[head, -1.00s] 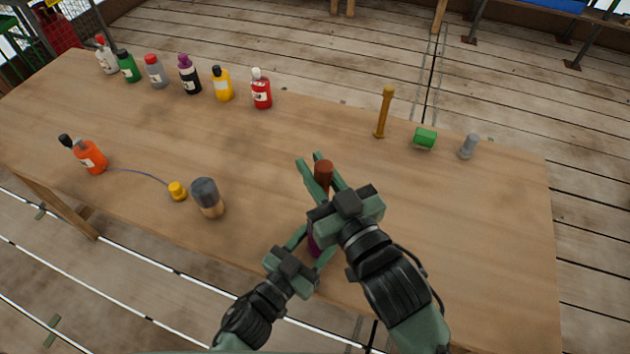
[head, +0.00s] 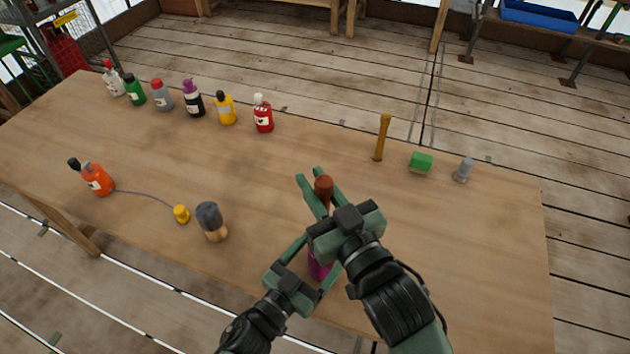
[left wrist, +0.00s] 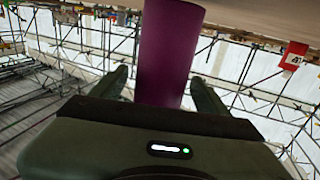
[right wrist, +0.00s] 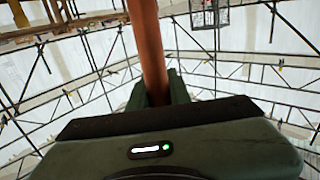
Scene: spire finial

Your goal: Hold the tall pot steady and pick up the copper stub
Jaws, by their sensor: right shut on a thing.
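The tall pot is purple (head: 318,266) and stands near the table's front edge, partly hidden by my grippers. It also shows upright in the left wrist view (left wrist: 170,55). My left gripper (head: 312,257) has its fingers on either side of the pot, with a gap on one side. The copper stub (head: 323,188) is a reddish-brown rod above my right gripper's body. My right gripper (head: 318,190) is shut on it; the right wrist view shows the stub (right wrist: 148,50) between the fingers.
Several bottles line the back left. A brass post (head: 382,137), green block (head: 421,162) and grey piece (head: 463,170) stand back right. The table's right front is clear.

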